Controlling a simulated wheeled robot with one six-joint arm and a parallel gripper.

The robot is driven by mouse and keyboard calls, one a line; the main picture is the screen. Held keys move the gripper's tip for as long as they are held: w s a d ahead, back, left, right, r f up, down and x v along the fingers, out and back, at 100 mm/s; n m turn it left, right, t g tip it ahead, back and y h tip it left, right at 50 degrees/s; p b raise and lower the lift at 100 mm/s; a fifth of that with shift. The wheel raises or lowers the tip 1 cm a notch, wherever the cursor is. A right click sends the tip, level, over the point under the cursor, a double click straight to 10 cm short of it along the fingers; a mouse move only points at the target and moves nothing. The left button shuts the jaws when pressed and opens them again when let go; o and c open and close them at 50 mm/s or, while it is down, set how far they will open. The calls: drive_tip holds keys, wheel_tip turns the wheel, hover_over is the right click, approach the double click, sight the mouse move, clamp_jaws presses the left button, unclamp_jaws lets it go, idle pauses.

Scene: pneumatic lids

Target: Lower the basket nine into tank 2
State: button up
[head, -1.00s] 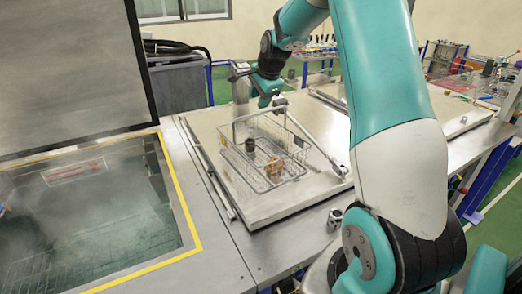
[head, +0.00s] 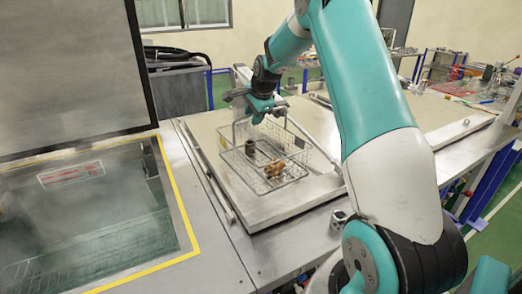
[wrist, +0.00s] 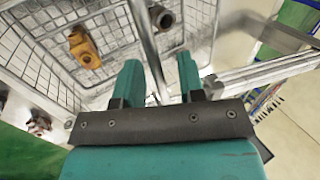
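The wire basket (head: 290,181) stands on a flat closed metal lid, its arched handle raised. A dark cylindrical part (head: 250,148) and a brass-coloured fitting (head: 276,169) lie inside. The wrist view also shows the fitting (wrist: 84,46) and the basket mesh (wrist: 40,62). My gripper (wrist: 159,68) is at the top of the handle (wrist: 146,40). The handle bar runs between the two teal fingers, with a visible gap, so they look open around it. An open tank (head: 105,235) with misty greenish liquid is at the left. Its number cannot be read.
A yellow-edged rim (head: 188,205) borders the opening. The closed lid (head: 262,216) under the basket has a metal rod along its left side. Another closed lid (head: 440,115) lies behind my arm.

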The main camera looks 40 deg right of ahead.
clamp_jaws()
drive_tip(key=shift+r, duration=0.2)
drive_tip(key=shift+r+p, duration=1.2)
drive_tip(key=shift+r, duration=0.3)
